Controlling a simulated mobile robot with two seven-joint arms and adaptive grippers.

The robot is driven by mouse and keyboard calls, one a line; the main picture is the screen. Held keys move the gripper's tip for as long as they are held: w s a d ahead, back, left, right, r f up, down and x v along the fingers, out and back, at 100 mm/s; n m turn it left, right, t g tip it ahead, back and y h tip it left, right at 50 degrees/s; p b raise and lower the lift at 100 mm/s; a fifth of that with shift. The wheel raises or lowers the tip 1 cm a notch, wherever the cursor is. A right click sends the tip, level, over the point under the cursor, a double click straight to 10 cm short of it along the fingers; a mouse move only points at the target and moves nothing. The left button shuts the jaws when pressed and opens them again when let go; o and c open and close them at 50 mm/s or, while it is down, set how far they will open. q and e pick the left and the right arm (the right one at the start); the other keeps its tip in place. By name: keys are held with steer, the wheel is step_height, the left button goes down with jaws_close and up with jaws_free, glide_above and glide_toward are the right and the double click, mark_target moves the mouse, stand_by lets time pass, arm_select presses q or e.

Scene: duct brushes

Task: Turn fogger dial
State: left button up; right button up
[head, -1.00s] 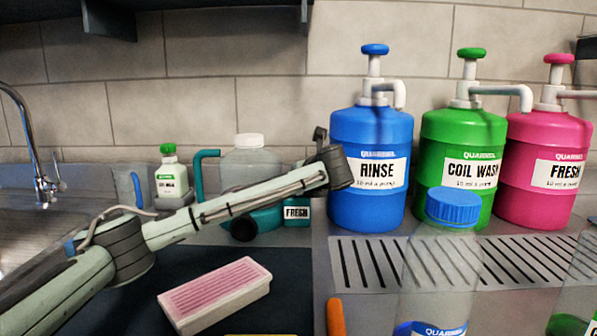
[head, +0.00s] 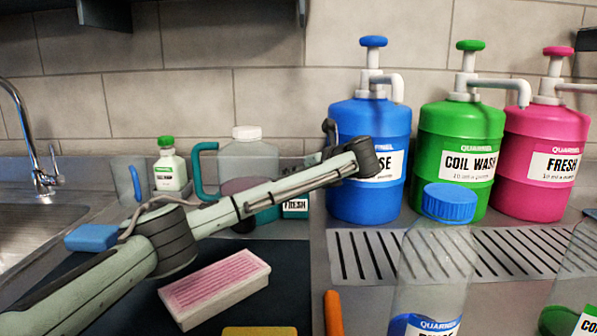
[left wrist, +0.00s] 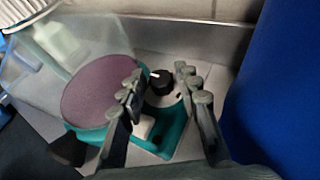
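The fogger has a teal base, a teal handle and a clear tank with a white cap (head: 247,133). It stands behind my left arm in the head view, which hides much of its base. In the left wrist view its teal base (left wrist: 182,142) carries a black dial (left wrist: 160,82) with a white mark. My left gripper (left wrist: 160,74) is open, with one finger to each side of the dial in that view. I cannot tell whether either finger touches it. The fingers are mostly hidden in the head view. My right gripper is not in view.
The blue RINSE jug (head: 366,125) stands close to the right of my left wrist. Green (head: 458,140) and pink (head: 545,145) jugs stand farther right.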

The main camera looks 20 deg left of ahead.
arm_select(q)
steer(key=shift+d, duration=0.1)
steer(key=v, duration=0.7)
steer(key=shift+s+r, duration=0.15)
steer(key=shift+r, duration=0.05)
